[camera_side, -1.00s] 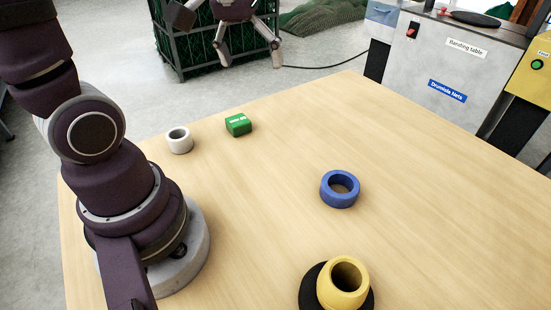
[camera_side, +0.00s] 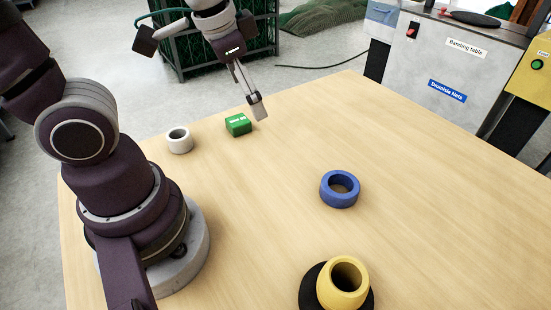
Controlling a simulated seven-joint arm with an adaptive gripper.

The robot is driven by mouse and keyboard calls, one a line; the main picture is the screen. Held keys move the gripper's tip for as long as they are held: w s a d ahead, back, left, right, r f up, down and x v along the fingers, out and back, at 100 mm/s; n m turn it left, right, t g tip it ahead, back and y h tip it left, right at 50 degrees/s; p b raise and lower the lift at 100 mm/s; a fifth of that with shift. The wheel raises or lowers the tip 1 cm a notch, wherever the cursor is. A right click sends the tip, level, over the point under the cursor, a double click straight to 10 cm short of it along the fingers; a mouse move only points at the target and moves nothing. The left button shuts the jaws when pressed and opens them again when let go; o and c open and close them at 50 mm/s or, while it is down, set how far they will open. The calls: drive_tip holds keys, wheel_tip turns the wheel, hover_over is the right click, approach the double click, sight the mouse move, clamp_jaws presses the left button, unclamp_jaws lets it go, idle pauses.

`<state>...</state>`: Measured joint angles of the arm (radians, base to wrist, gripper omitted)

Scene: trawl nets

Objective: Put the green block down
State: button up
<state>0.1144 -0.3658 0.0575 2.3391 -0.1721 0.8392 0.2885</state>
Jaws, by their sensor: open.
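The green block (camera_side: 238,125) lies flat on the wooden table (camera_side: 270,220) near its far left edge, with a pale stripe on its top. My gripper (camera_side: 258,107) points down, with its fingertips just right of and slightly above the block in the picture. Its fingers are seen nearly edge-on and overlap, with nothing held between them. A small gap shows between the fingers and the block; the exact height of the fingertips over the table is hard to tell.
A white ring (camera_side: 180,141) stands left of the block. A blue ring (camera_side: 340,189) lies mid-table. A yellow tapered cup (camera_side: 343,284) sits on a black disc at the front. The table's right side is clear. A grey banding table (camera_side: 440,65) stands behind.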

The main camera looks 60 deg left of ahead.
drive_tip(key=w+a+f+m+g+y, duration=0.4)
drive_tip(key=f+m, duration=0.2)
drive_tip(key=f, duration=0.2)
drive_tip(key=m+y, duration=0.7)
drive_tip(key=m, duration=0.1)
approach(238, 119)
drive_tip(key=shift+s+d+f, duration=0.4)
drive_tip(key=shift+d+f, duration=0.15)
drive_tip(key=shift+d, duration=0.2)
drive_tip(key=shift+w+a+f+m+t+y, duration=0.15)
drive_tip(key=shift+a+m+t+y, duration=0.15)
drive_tip(key=shift+m+y, duration=0.4)
drive_tip(key=shift+a+f+m, duration=0.15)
drive_tip(key=shift+a+m, duration=0.05)
drive_tip(key=shift+m, duration=0.2)
drive_tip(key=x, duration=1)
drive_tip(key=shift+a, duration=0.1)
drive_tip(key=shift+r, duration=0.2)
drive_tip(key=c, duration=1.3)
drive_tip(key=shift+o, duration=0.2)
